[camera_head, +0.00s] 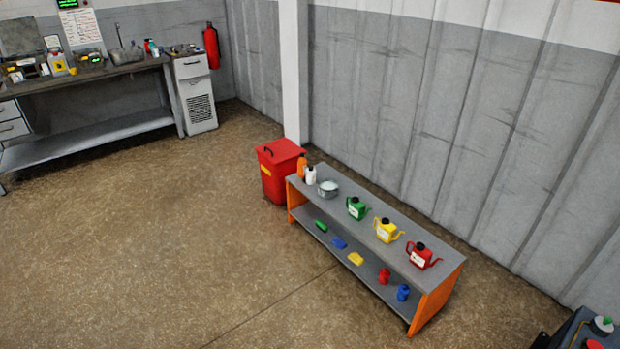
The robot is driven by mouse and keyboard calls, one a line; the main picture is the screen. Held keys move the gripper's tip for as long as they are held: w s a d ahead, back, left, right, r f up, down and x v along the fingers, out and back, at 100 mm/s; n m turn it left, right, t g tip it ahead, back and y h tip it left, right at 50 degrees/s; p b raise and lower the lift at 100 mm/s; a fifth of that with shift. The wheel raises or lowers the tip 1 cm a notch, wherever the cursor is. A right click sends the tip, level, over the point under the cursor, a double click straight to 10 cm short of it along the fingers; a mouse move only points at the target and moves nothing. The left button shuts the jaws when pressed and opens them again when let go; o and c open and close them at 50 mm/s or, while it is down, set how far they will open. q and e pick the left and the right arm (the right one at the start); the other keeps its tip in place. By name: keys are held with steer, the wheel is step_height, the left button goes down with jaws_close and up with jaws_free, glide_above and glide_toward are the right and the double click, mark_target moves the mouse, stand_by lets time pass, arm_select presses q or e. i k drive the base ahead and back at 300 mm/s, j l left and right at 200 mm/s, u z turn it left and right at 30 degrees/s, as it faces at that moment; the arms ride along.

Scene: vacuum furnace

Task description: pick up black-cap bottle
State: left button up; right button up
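A low grey-topped shelf bench (335,210) with orange ends stands in the middle right, well away from me. At its far left end are an orange bottle (302,167) and a white bottle (310,176), side by side and upright. Their cap colours are too small to tell. A green can (356,208), a yellow can (386,231) and a red can (420,257) stand in a row on the top, each with a dark cap. I cannot tell which thing is the black-cap bottle. Neither of my grippers is in view.
A metal bowl (328,188) sits beside the white bottle. Small coloured items lie on the lower shelf. A red bin (280,172) stands at the bench's far end. A cluttered workbench (95,73) is at upper left. The floor (150,240) on the left is clear.

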mark_target(311, 172)
steer(key=i+j+z, duration=0.15)
steer(key=i, duration=0.35)
steer(key=i+z, duration=0.2)
steer(key=i, duration=0.25)
steer(key=i+j+z, duration=0.15)
steer(key=i+j, duration=0.15)
steer(key=i, duration=0.15)
